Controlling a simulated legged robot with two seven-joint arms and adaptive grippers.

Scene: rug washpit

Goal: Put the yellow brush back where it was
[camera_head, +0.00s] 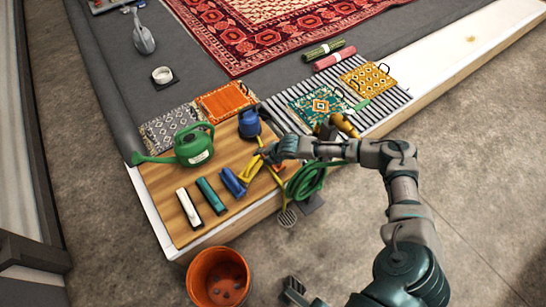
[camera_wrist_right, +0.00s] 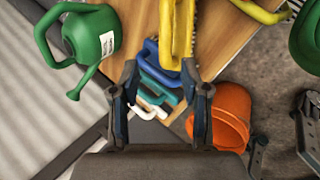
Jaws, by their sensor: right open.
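The yellow brush (camera_head: 249,170) lies on the wooden board at the end of a row of brushes. In the wrist view the yellow brush (camera_wrist_right: 177,35) shows its bristles and a looped handle, just beyond my right fingertips. My right gripper (camera_head: 270,153) is above and beside it; in the wrist view its jaws (camera_wrist_right: 160,78) are apart with nothing held. Beside it lie the blue brush (camera_head: 232,183), teal brush (camera_head: 210,196) and white brush (camera_head: 189,208). A grey jointed part of mine at the bottom edge seems to be my left gripper (camera_head: 296,291); its jaw state is unclear.
A green watering can (camera_head: 194,148) and a blue jug (camera_head: 249,124) stand behind the brushes. A coiled green hose (camera_head: 305,181) lies right, under my forearm. An orange bucket (camera_head: 218,278) stands on the floor in front. The wooden board (camera_head: 158,190) has free room at left.

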